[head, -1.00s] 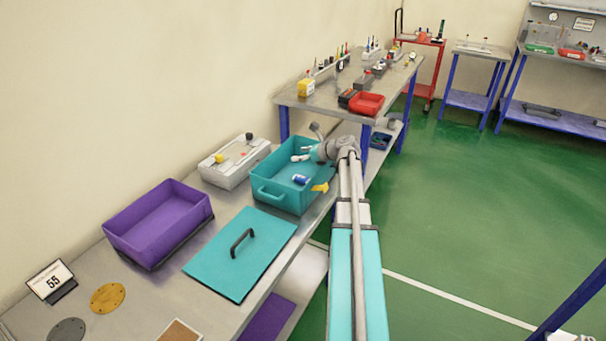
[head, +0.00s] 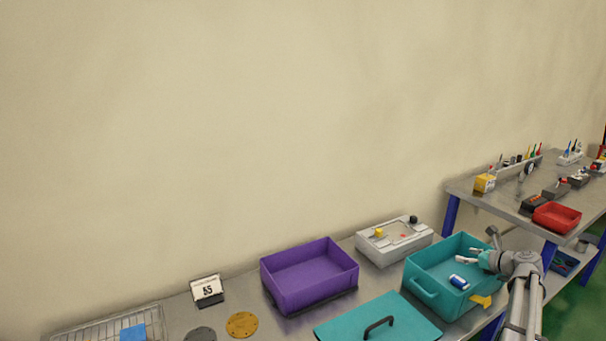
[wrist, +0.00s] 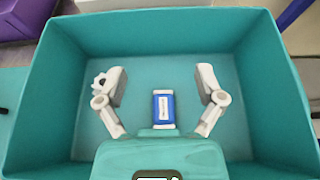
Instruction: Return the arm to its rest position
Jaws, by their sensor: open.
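My gripper (head: 474,257) is open and empty at the teal bin (head: 424,293). In the wrist view my gripper (wrist: 160,85) has its two fingers spread wide, with the teal bin (wrist: 38,115) around them in the picture. A blue and white item (wrist: 163,107) lies on the bin floor, seen between the fingers and apart from both. It also shows in the head view (head: 458,281). My arm reaches in from the lower right of the head view.
A purple bin (head: 309,277) stands left of the teal bin. A teal lid (head: 350,328) with a dark handle lies in front. A grey box (head: 393,241) sits behind. A second table with a red tray (head: 557,216) is at right. A sign (head: 207,290) stands at left.

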